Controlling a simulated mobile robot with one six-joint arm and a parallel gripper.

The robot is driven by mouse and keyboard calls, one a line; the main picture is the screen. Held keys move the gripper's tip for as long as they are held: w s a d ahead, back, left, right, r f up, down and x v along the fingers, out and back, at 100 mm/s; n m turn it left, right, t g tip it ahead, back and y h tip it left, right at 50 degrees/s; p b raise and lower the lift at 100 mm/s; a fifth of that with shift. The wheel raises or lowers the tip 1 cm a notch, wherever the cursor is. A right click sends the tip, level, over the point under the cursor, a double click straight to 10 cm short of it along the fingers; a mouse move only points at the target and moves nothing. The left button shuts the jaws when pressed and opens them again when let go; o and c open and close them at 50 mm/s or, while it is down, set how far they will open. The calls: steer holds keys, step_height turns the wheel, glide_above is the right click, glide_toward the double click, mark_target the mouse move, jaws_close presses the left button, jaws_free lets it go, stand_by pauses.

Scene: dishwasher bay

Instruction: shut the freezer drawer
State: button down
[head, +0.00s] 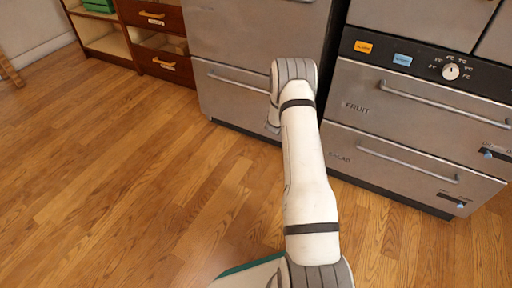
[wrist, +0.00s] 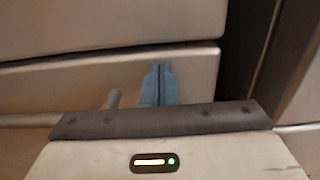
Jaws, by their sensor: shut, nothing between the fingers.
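A steel drawer front (head: 228,97) with a bar handle is at the bottom of the left steel unit in the head view. It carries no readable label, so I cannot confirm that it is the freezer drawer. The wrist view shows a drawer front (wrist: 195,75) up close, with a dark gap along its top edge. How far it stands out, if at all, I cannot tell. My gripper (wrist: 160,69) has its blue-grey fingers together and empty, in front of this drawer near its right edge. The handle (wrist: 112,98) is just left of the fingers. Whether the fingertips touch the drawer is unclear.
The right steel unit has drawers marked FRUIT (head: 400,105) and a partly hidden label (head: 400,170), below a control strip with a knob (head: 451,71). Wooden drawers (head: 165,66) and open shelves stand at the left. The wood floor (head: 110,180) is clear at the left.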

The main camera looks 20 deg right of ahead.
steer(key=p+v, duration=0.4)
steer(key=v, duration=1)
steer(key=s+r+m+g+p, duration=0.4)
steer(key=s+r+m+p, duration=0.15)
steer(key=r, duration=0.65)
steer(key=s+d+r+m+g+p, duration=0.1)
steer(key=s+r+m+g+p, duration=0.5)
steer(key=r, duration=0.5)
steer(key=s+r+m+g+p, duration=0.35)
steer(key=s+r, duration=0.35)
steer(key=r, duration=0.5)
steer(key=s+a+r+m+t+y+p, duration=0.1)
steer(key=s+a+r+m+y+p, duration=0.5)
steer(key=s+a+r+p, duration=0.2)
steer(key=s+a+r+m+t+y+p, duration=0.2)
steer(key=s+a+r+m+y+p, duration=0.3)
steer(key=a+r, duration=0.8)
steer(key=s+r+y+p, duration=0.1)
steer(key=s+y+p, duration=0.1)
steer(key=s+p, duration=0.2)
steer(key=shift+s+a+r+m+p, duration=0.2)
steer(key=shift+r+m+p, duration=0.05)
steer(key=shift+m+p, duration=0.15)
steer(key=shift+t, duration=0.25)
